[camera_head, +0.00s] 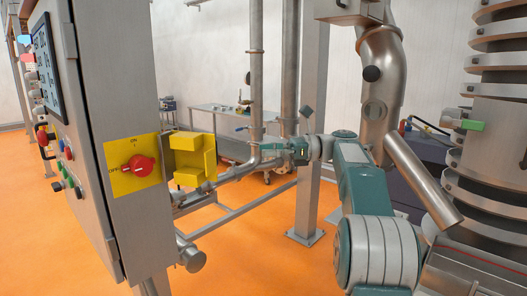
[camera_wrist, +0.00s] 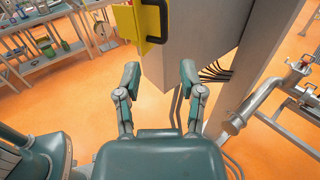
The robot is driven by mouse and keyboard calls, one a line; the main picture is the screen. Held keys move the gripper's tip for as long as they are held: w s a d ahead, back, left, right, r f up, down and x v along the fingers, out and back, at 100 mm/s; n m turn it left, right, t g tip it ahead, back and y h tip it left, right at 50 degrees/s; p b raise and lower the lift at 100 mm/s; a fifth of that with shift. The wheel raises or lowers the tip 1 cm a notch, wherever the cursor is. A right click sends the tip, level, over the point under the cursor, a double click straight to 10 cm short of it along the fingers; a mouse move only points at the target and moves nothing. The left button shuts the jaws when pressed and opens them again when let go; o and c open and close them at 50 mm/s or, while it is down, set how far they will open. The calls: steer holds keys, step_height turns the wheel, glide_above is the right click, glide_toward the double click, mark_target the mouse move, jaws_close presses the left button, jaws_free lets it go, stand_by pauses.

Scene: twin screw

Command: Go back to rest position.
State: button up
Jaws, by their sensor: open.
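My gripper (camera_wrist: 160,78) is open and empty in the wrist view, its two fingers spread apart in front of the lower part of a grey cabinet. In the head view my gripper (camera_head: 262,147) is small and points left, toward the yellow box, with a gap between them. My teal and grey arm reaches in from the lower right. The yellow box (camera_head: 200,160) stands out from the cabinet side, beside a yellow plate with a red rotary switch (camera_head: 138,166). In the wrist view the yellow part (camera_wrist: 128,20) with a black handle (camera_wrist: 155,20) shows at the top.
The grey control cabinet (camera_head: 95,110) fills the left, with buttons on its front. Steel pipes (camera_head: 256,80) and a post (camera_head: 311,190) stand close around my arm. A steel workbench (camera_head: 225,120) is behind. A ribbed steel column (camera_head: 500,120) stands at right. Orange floor is open below.

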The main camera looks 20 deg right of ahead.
steer(key=s+a+f+n+h, duration=0.3)
steer(key=s+a+h, duration=0.15)
steer(key=a, duration=0.35)
steer(key=s+a+f+n+h, duration=0.25)
steer(key=s+a+f, duration=0.2)
steer(key=a, duration=0.25)
steer(key=s+f+n+h, duration=0.5)
steer(key=s+f+n, duration=0.2)
steer(key=s, duration=0.3)
steer(key=s+f+n+h, duration=0.5)
steer(key=s+f+n, duration=0.3)
steer(key=s, duration=0.3)
steer(key=shift+d+f+t, duration=0.15)
steer(key=shift+d+t, duration=0.15)
steer(key=shift+d, duration=0.05)
steer(key=shift+n, duration=0.25)
